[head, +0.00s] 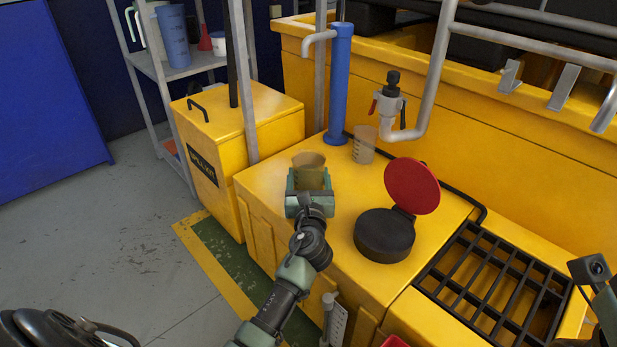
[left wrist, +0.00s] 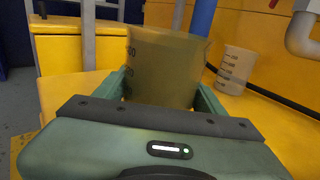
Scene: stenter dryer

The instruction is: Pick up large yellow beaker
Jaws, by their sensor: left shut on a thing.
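The large yellow beaker (head: 309,161) is a translucent, yellowish beaker with dark graduation marks, upright over the yellow cabinet top. My left gripper (head: 309,180) is shut on it, one finger on each side. In the left wrist view the beaker (left wrist: 165,65) stands between the fingers of the gripper (left wrist: 165,92). Its lower part is hidden by the gripper, so I cannot tell whether it touches the surface. Part of my right arm (head: 597,275) shows at the right edge of the head view; its fingertips are not clearly seen.
A second clear beaker (head: 363,145) stands behind, to the right; it also shows in the left wrist view (left wrist: 236,70). A blue post (head: 338,90), a black round container (head: 384,237) with raised red lid (head: 411,187) and a black grate (head: 490,285) are nearby.

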